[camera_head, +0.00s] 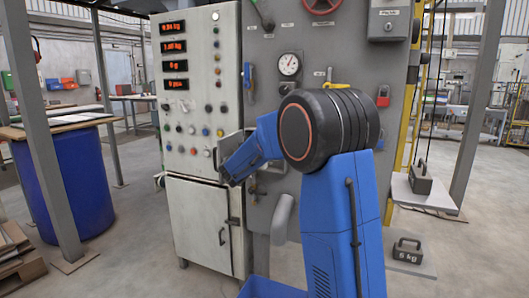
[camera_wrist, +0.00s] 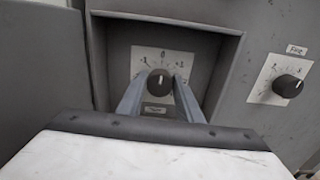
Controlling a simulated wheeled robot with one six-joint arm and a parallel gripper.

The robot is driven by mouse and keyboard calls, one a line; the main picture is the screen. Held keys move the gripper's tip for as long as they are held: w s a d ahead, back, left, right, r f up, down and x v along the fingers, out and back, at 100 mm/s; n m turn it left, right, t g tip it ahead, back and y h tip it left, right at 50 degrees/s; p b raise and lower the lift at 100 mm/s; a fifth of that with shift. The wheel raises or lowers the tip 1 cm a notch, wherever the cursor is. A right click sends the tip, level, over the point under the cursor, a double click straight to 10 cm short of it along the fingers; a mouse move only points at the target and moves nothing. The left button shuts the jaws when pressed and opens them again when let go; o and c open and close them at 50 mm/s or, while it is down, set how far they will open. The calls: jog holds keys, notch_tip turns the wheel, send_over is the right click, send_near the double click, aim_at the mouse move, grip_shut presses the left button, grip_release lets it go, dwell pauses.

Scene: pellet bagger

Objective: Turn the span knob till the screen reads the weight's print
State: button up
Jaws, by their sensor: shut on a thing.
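In the wrist view my gripper (camera_wrist: 159,88) has its two fingers on either side of a black round knob (camera_wrist: 160,80) and is shut on it. The knob sits on a white dial plate (camera_wrist: 142,62) inside a recessed grey box; its white pointer line is near the 0 at the top. The label below it is too small to read. In the head view the gripper end is by the cabinet's small open box. The red screens (camera_head: 174,46) show digits too blurred to read surely. A grey weight (camera_head: 420,177) stands on a hanging pale platform (camera_head: 428,196).
A second black knob (camera_wrist: 288,85) is right of the box. Another weight (camera_head: 408,250), marked about 5 kg, rests low at right. The cabinet (camera_head: 205,222) carries several buttons, beside a gauge (camera_head: 289,64). A blue barrel (camera_head: 65,190) stands left.

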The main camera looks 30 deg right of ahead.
jog(key=m, duration=0.6)
jog(key=shift+s+m, duration=0.1)
jog(key=shift+m, duration=0.3)
jog(key=m, duration=0.3)
jog(key=shift+d+f+m, duration=0.1)
jog(key=shift+m, duration=0.2)
jog(key=shift+f+m, duration=0.1)
jog(key=shift+m, duration=1.7)
jog(key=shift+s, duration=0.1)
jog(key=o, duration=1)
jog(key=v, duration=1.7)
jog(key=shift+s, duration=0.15)
